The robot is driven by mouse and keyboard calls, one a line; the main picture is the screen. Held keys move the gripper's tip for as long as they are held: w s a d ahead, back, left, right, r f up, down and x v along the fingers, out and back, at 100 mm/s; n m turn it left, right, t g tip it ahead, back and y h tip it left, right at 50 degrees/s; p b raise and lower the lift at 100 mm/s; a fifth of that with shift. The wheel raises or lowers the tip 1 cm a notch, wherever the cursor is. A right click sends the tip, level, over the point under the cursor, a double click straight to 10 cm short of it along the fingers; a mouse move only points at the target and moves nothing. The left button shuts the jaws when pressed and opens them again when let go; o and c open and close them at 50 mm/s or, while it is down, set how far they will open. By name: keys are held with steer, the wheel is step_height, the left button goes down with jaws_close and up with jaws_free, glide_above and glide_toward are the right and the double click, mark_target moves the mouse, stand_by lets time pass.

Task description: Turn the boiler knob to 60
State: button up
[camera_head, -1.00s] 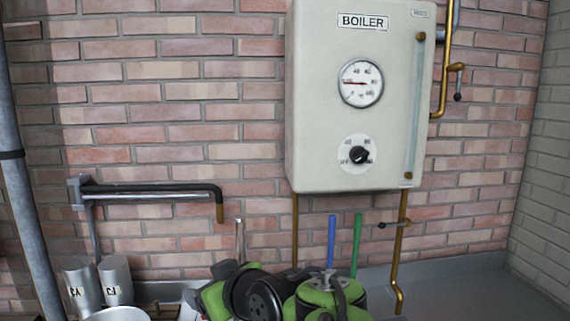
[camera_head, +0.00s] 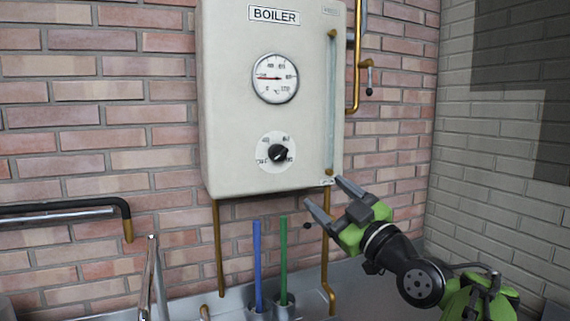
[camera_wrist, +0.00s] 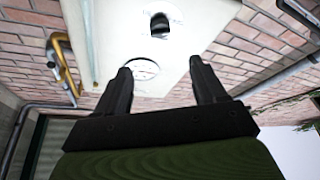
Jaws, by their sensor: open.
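The boiler (camera_head: 225,120) is a pale box on the brick wall with a round temperature gauge (camera_head: 275,78). Below the gauge is the black boiler knob (camera_head: 278,154) on a white numbered dial; the print is too small to read surely. My gripper (camera_head: 327,195) is open and empty, right of and below the knob, near the boiler's lower right corner and apart from the knob. In the wrist view my open fingers (camera_wrist: 161,82) point at the boiler front (camera_wrist: 115,25), where the knob (camera_wrist: 159,22) shows beyond them.
A brass pipe with a valve (camera_head: 354,80) runs along the boiler's right side. Brass pipes (camera_head: 218,250) drop below it. A blue stick (camera_head: 257,265) and a green stick (camera_head: 283,260) stand below. A black-wrapped pipe (camera_head: 60,208) is at left. The space before the knob is clear.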

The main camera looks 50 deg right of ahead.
mark_target(282, 156)
steer(key=p+x, duration=1)
steer(key=x, duration=0.6)
steer(key=shift+a+r+p, duration=0.1)
steer(key=shift+p, duration=0.3)
steer(key=c, duration=1.1)
